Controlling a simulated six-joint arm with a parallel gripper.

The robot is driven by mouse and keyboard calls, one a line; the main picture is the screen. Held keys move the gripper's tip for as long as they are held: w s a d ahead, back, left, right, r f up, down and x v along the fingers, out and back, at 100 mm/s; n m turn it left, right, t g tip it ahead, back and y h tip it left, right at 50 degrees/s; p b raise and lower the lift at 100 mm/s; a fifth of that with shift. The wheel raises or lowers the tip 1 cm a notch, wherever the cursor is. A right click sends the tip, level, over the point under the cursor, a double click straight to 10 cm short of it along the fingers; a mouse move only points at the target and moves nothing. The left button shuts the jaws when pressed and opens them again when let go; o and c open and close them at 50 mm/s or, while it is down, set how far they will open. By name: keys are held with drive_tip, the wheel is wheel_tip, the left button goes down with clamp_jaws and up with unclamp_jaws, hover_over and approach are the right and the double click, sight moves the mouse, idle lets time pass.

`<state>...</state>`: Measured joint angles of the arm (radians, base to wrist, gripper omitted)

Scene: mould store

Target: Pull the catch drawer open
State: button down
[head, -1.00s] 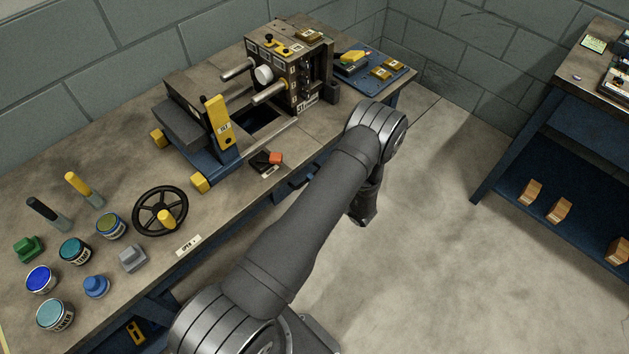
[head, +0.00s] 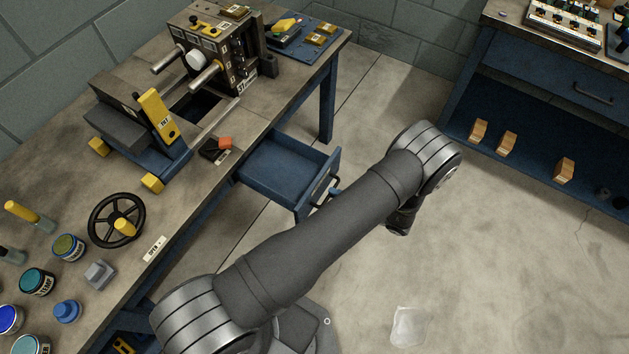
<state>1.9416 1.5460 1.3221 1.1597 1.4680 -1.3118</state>
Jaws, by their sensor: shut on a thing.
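The catch drawer (head: 275,180) is a blue open-topped box under the front of the workbench. It stands well out from the bench, and its inside looks empty. The fingers cannot be made out clearly.
The workbench (head: 185,222) carries a press-like machine (head: 215,50), a black handwheel (head: 117,220), a small black and orange item (head: 215,148) and several paint pots. A blue-framed bench with wooden blocks (head: 508,143) stands at right. Open floor lies between; a pale translucent patch (head: 408,327) is on it.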

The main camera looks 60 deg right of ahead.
drive_tip(key=shift+f+v, duration=0.2)
drive_tip(key=shift+v, duration=0.7)
drive_tip(key=shift+f+v, duration=0.2)
drive_tip(key=shift+v, duration=0.75)
drive_tip(key=shift+f+v, duration=0.15)
drive_tip(key=shift+v, duration=0.75)
drive_tip(key=shift+s+d, duration=0.1)
drive_tip(key=c, duration=1.5)
unclamp_jaws()
drive_tip(key=v, duration=1.7)
drive_tip(key=shift+s, duration=0.2)
drive_tip(key=x, duration=1.7)
drive_tip(key=shift+w, duration=0.3)
